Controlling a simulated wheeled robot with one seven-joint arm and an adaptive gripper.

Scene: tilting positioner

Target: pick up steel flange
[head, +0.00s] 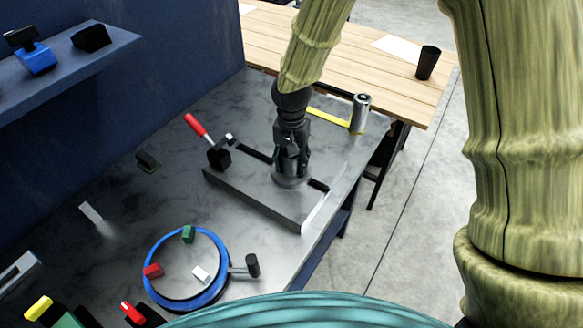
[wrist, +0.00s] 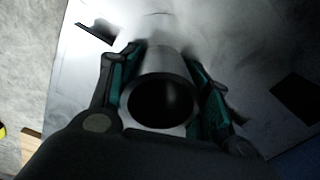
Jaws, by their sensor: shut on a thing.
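The steel flange (wrist: 163,62) is a grey metal ring-like piece with a round dark bore, seen from above in the wrist view. My gripper (wrist: 160,85) is shut on it, with one teal-padded finger on each side of its neck. In the head view my gripper (head: 290,160) points down over the grey slotted plate (head: 235,190), and the flange's wide base (head: 290,181) shows just below the fingers. The base appears to be at the plate's surface; I cannot tell whether it touches. The fingers hide most of the flange's neck in the head view.
A red-handled clamp (head: 198,127) stands at the plate's left end. A blue ring (head: 153,283) with small blocks and a black-headed mallet (head: 252,265) are in front.

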